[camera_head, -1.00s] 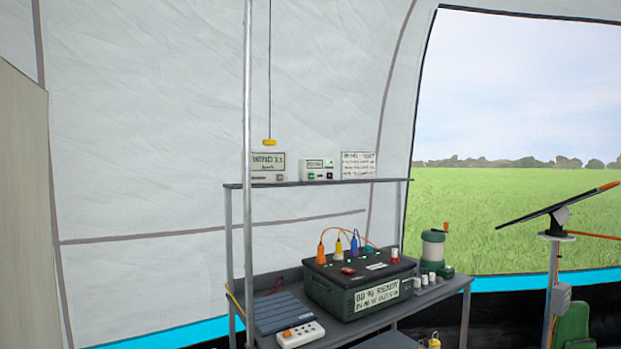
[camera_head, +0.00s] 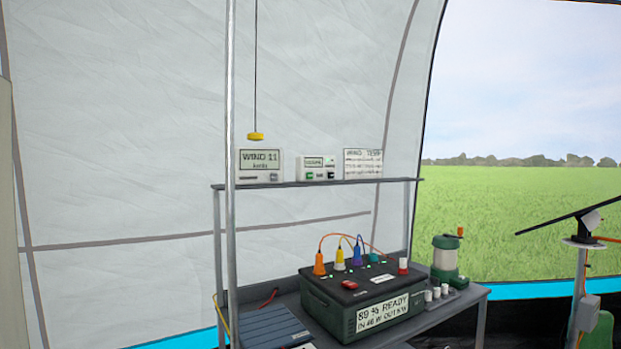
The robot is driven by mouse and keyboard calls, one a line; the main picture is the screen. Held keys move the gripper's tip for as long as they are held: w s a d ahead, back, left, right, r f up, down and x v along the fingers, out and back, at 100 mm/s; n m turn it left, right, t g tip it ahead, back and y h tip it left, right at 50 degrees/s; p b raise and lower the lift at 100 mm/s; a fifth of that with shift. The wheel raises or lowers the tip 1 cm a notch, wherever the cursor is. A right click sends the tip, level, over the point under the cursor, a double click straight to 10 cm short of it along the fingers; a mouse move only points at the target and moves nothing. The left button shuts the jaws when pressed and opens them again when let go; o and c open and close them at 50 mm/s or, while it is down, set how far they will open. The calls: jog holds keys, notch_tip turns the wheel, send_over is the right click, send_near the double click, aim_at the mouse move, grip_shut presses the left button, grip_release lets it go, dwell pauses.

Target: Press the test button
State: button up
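No button with a readable "test" label shows. A small white box (camera_head: 318,169) with a green display and small dark and green buttons stands on the upper shelf; its lettering is too small to read. To its left stands a white display unit (camera_head: 261,166) reading "WIND 11", with a grey key at its lower right. On the bench below, a dark green power box (camera_head: 337,314) has a red button or switch (camera_head: 350,285) on its lid and a panel reading about "89 % READY". My gripper is not in view, so its state and position do not show.
A thin pole (camera_head: 230,90) stands in front of the shelf (camera_head: 330,183) at left. A yellow pull (camera_head: 256,136) hangs on a cord above the shelf. Coloured plugs (camera_head: 320,264), a green lantern (camera_head: 446,259) and a blue folded panel (camera_head: 272,326) are on the bench.

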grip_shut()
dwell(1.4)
